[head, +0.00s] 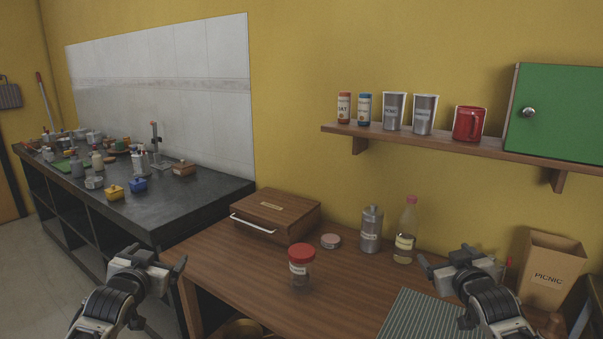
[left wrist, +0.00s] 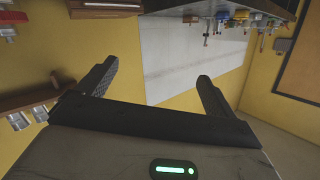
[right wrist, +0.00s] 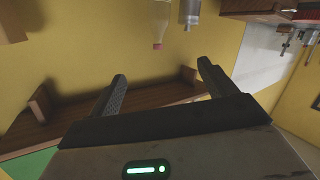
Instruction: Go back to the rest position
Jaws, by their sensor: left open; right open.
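My left gripper (head: 156,256) is open and empty, held at the left of the wooden table (head: 345,290). Its spread fingers (left wrist: 157,72) also show in the left wrist view with nothing between them. My right gripper (head: 461,260) is open and empty, held over the right part of the table; its spread fingers (right wrist: 163,70) show in the right wrist view. A steel bottle (head: 371,232) stands upright towards the table's back. Two steel canisters (head: 393,112) and (head: 425,116) stand side by side on the wall shelf (head: 450,147).
On the table are a red-lidded jar (head: 301,266), a small round tin (head: 331,241), a clear bottle (head: 405,234), a wooden box (head: 276,213), a striped mat (head: 412,315) and a picnic bag (head: 551,270). The shelf holds a red mug (head: 468,124) and a green cabinet (head: 560,112). A cluttered dark counter (head: 205,190) stands left.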

